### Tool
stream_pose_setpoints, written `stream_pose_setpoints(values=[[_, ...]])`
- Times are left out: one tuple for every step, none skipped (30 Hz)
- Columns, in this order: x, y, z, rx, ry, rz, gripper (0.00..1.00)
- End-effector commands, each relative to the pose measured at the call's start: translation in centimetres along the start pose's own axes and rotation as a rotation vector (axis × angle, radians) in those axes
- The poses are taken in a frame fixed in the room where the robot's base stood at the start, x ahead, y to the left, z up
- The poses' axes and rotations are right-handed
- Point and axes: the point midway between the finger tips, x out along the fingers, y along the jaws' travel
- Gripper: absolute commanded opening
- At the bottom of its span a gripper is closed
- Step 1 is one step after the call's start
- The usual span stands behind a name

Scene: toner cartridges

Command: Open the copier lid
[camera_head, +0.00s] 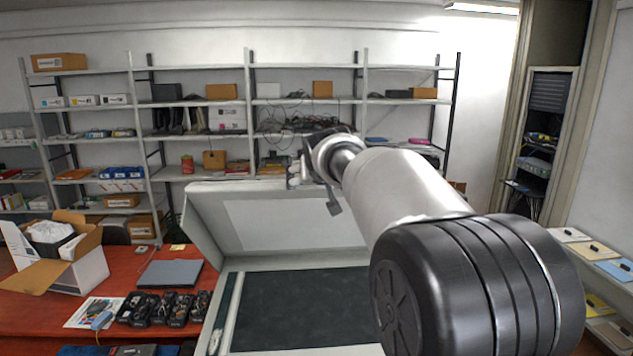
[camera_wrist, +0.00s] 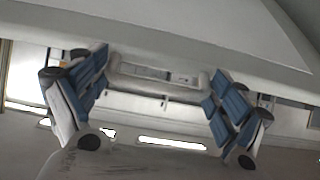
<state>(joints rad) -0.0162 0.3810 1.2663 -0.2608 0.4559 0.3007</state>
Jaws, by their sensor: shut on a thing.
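The copier lid (camera_head: 210,222) stands raised and leans back from the copier's dark glass (camera_head: 300,308) in the head view. Its pale underside faces me. My gripper (camera_head: 306,172) is at the lid's upper edge, partly hidden by my own wrist and arm. In the wrist view my gripper (camera_wrist: 158,98) has its blue-padded fingers on both sides of a pale handle (camera_wrist: 155,88) on the lid's edge. It is shut on this handle. My arm covers the right part of the lid and copier.
Left of the copier, a red table (camera_head: 40,318) bears an open cardboard box (camera_head: 85,270), a grey laptop (camera_head: 170,273) and several black cartridges (camera_head: 165,308). Shelves (camera_head: 200,70) line the back wall. Papers (camera_head: 590,255) lie on a surface at the right.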

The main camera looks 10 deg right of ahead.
Motion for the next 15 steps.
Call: stream_pose_setpoints(values=[[-0.02,0.22,-0.14,-0.009,0.004,0.004,0.47],[-0.03,0.22,-0.15,-0.009,0.004,0.004,0.47],[-0.03,0.21,-0.15,-0.009,0.004,0.004,0.47],[-0.04,0.21,-0.16,-0.009,0.005,0.004,0.47],[-0.04,0.21,-0.17,-0.009,0.005,0.004,0.47],[-0.05,0.21,-0.18,-0.009,0.005,0.003,0.47],[-0.06,0.2,-0.18,-0.009,0.005,0.003,0.47],[-0.06,0.2,-0.19,-0.009,0.005,0.003,0.92],[-0.07,0.19,-0.19,-0.008,0.005,0.003,0.94],[-0.07,0.18,-0.19,-0.007,0.005,0.003,0.96],[-0.08,0.17,-0.19,-0.007,0.005,0.003,0.98],[-0.08,0.16,-0.19,-0.006,0.005,0.002,1.0],[-0.08,0.14,-0.18,-0.005,0.005,0.002,1.0],[-0.09,0.13,-0.18,-0.005,0.004,0.002,1.0],[-0.08,0.11,-0.17,-0.004,0.004,0.002,1.0]])
